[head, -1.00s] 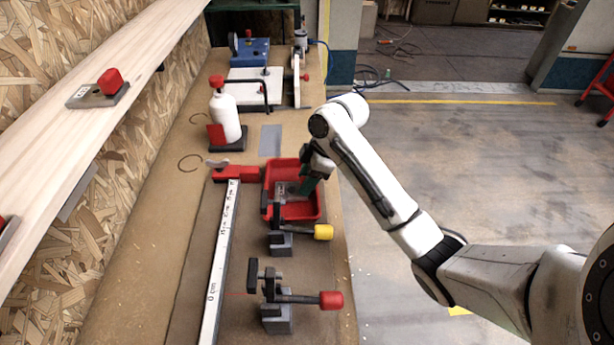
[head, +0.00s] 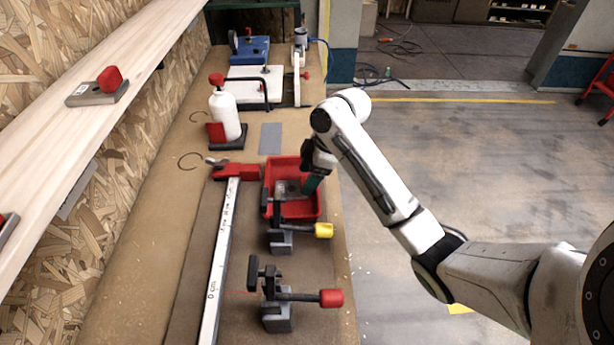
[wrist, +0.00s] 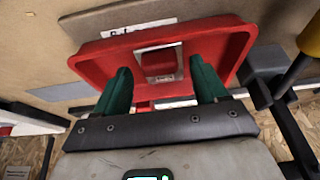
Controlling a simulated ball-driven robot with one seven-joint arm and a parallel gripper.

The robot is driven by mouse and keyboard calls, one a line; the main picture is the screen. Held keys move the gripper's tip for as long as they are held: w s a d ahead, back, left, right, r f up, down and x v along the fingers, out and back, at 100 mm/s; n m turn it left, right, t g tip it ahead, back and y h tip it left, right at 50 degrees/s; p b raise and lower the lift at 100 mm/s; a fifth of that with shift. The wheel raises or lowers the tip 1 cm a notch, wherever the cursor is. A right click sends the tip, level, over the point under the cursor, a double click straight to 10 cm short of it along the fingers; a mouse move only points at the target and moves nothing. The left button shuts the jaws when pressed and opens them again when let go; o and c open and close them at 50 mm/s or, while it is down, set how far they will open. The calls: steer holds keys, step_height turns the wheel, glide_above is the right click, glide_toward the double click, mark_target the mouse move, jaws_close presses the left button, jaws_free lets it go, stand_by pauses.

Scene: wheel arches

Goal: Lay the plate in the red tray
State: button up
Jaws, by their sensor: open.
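The red tray (head: 297,208) stands on the bench at the middle of the head view. It also fills the upper middle of the wrist view (wrist: 98,62). A small grey plate (head: 284,188) lies inside the tray; in the wrist view the plate (wrist: 160,63) shows on the tray floor with a pale edge. My gripper (head: 309,186) is over the tray. Its green fingers (wrist: 157,82) are spread apart with nothing between them, and the plate is beyond them, apparently free. The gripper partly hides the tray in the head view.
A toggle clamp with a yellow knob (head: 323,230) stands close to the tray's near side, and one with a red knob (head: 331,298) is nearer. A long ruler (head: 221,255) runs along the left. A flat grey rectangle (head: 271,138) lies beyond the tray.

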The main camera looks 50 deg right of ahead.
steer(key=p+v, duration=0.1)
steer(key=v, duration=1)
steer(key=shift+s, duration=0.15)
